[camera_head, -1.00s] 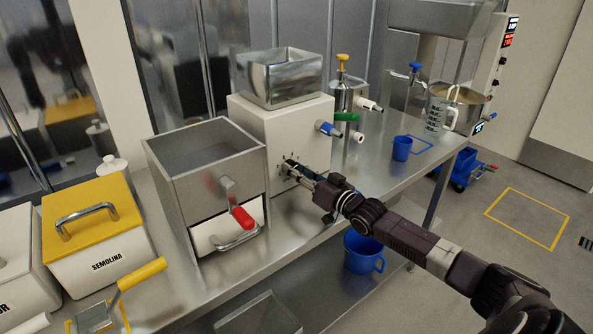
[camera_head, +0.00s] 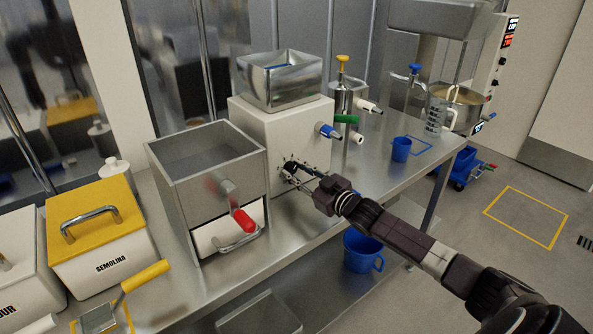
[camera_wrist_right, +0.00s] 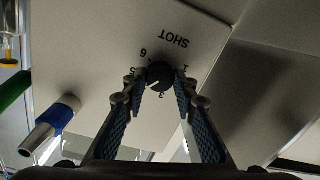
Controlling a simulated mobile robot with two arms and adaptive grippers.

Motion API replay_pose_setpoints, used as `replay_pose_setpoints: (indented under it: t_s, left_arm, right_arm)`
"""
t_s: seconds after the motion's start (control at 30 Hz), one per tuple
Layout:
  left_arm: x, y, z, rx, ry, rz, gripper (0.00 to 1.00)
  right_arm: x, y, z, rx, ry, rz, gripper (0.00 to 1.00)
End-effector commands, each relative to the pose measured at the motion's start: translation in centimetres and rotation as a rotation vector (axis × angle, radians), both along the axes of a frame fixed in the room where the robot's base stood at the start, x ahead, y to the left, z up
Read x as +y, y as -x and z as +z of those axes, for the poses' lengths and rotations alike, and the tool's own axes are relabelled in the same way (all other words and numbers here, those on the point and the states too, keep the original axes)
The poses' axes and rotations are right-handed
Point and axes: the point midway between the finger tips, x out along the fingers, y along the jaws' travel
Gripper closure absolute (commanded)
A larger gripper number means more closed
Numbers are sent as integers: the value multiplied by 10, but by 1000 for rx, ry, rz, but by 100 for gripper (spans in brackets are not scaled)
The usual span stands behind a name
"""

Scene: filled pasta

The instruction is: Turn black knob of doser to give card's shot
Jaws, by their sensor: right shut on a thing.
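The doser is a white box (camera_head: 252,124) with an open steel hopper (camera_head: 280,88) on top. Its black knob (camera_wrist_right: 160,76) is in the right wrist view, on a face marked SHOT with numbers around it. The knob's white mark points down-left in that view, between the 3 and the 5. My right gripper (camera_head: 291,169) is at the doser's front face, and its fingers (camera_wrist_right: 159,78) are shut on the knob from both sides. In the head view the fingers largely hide the knob. No card is readable in view. My left gripper is out of view.
A blue-tipped spout (camera_head: 328,130) sticks out above my gripper.

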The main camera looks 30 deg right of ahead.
Motion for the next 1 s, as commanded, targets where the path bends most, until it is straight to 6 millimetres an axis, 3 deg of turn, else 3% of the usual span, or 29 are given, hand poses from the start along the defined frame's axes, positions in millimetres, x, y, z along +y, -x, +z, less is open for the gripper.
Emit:
replay_pose_setpoints:
  t_s: [0.4,0.97,1.0]
  left_arm:
    - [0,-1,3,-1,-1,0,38]
    - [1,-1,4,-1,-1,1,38]
    - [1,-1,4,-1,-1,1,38]
  right_arm:
    - [0,0,0,-14,199,0,98]
    - [0,0,-1,-16,228,-1,98]
    - [0,0,-1,-16,228,-1,71]
